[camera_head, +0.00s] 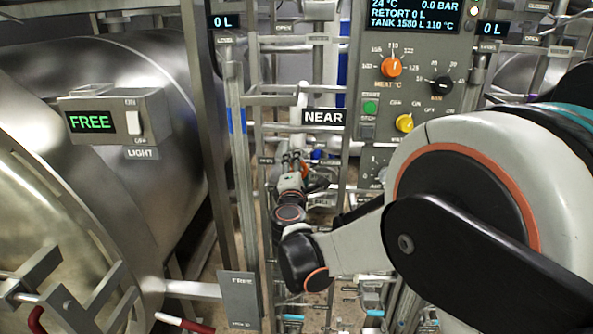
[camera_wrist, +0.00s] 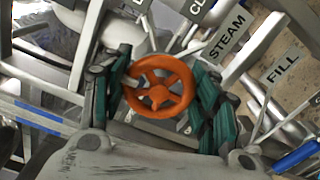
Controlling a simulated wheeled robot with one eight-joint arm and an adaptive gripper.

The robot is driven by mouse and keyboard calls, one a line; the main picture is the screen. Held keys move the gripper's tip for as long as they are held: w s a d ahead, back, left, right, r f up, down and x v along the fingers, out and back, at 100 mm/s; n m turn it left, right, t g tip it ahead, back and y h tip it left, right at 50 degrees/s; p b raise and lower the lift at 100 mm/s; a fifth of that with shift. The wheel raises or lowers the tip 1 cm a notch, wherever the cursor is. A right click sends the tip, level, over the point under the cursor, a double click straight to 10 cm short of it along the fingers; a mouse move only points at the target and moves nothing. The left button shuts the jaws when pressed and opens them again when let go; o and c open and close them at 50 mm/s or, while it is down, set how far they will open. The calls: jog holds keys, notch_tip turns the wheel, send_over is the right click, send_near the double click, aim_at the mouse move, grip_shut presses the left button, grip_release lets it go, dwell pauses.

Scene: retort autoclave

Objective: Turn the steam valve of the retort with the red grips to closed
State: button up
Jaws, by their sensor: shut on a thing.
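An orange handwheel (camera_wrist: 160,95) with spokes sits in the middle of the wrist view. A grey plate reading STEAM (camera_wrist: 227,37) is just above and right of it. My gripper (camera_wrist: 158,82) has one green-padded finger on each side of the wheel and is shut on its rim. In the head view my arm reaches down and away among the pipes, and its far end is small and partly hidden there. A red grip (camera_head: 37,319) shows at the lower left, on the steel retort (camera_head: 150,120) with the FREE display. The valve's open or closed position cannot be read.
A FILL plate (camera_wrist: 283,66) and a blue-handled part (camera_wrist: 295,158) are right of the wheel. Pipes and frame bars crowd around it. The control panel (camera_head: 405,60) with knobs and a NEAR sign (camera_head: 324,117) stand above my arm's far end.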

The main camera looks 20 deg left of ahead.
jog(key=m, duration=0.4)
jog(key=shift+f+m, duration=0.1)
jog(key=shift+m, duration=0.2)
jog(key=m, duration=0.4)
jog(key=shift+m+b, duration=0.3)
jog(key=m, duration=0.4)
jog(key=shift+a+f, duration=0.1)
jog(key=shift+f, duration=0.05)
jog(key=shift+m, duration=2.4)
jog(key=o, duration=1.1)
